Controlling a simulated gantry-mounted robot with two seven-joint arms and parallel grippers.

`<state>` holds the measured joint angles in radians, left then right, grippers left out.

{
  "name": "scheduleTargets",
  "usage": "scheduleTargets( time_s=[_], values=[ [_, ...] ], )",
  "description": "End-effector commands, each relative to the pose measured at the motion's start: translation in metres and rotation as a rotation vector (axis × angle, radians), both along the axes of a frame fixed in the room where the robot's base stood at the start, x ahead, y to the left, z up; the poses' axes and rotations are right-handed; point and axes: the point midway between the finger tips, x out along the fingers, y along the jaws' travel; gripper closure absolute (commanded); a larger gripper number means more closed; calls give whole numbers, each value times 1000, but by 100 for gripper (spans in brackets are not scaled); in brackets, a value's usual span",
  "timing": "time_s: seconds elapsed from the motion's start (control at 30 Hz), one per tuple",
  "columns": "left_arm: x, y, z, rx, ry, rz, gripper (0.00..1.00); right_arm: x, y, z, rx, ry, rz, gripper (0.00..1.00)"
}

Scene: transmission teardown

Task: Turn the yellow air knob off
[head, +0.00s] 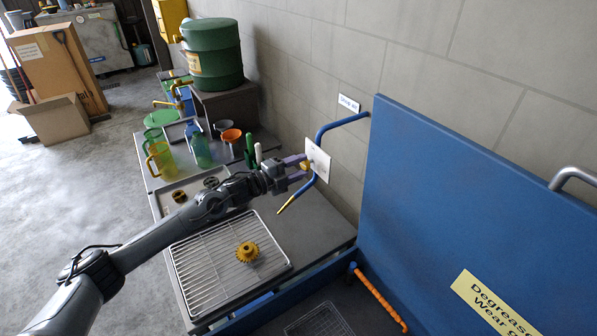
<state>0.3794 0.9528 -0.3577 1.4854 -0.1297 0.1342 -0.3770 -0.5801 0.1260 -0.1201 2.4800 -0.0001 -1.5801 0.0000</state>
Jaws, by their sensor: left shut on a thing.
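The yellow air knob (305,165) shows only as a small yellow patch in front of a white plate (319,160) by the wall. My left gripper (302,171), with purple fingers, reaches across from the left and is shut on the knob. The fingers hide most of the knob, so its turned angle cannot be told. A blue air pipe (343,122) runs from the wall behind the plate and ends below in a brass nozzle (287,204). My right gripper is not in view.
A large blue lid (450,190) rises on the right, with an orange hose (378,297) below.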

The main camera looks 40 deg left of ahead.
Motion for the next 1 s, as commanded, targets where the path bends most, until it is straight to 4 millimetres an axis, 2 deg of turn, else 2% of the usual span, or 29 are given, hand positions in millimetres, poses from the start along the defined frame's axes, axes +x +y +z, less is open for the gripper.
scheduleTargets(
  time_s=[0.1,0.4,0.97,1.0],
  values=[
    [0,0,-2,72,-24,-1,86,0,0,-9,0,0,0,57],
    [0,0,-2,183,-60,0,86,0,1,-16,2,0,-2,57],
    [0,0,-1,209,-68,0,86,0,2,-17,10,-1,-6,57],
    [0,0,-1,209,-68,0,50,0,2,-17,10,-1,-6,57]
  ],
)
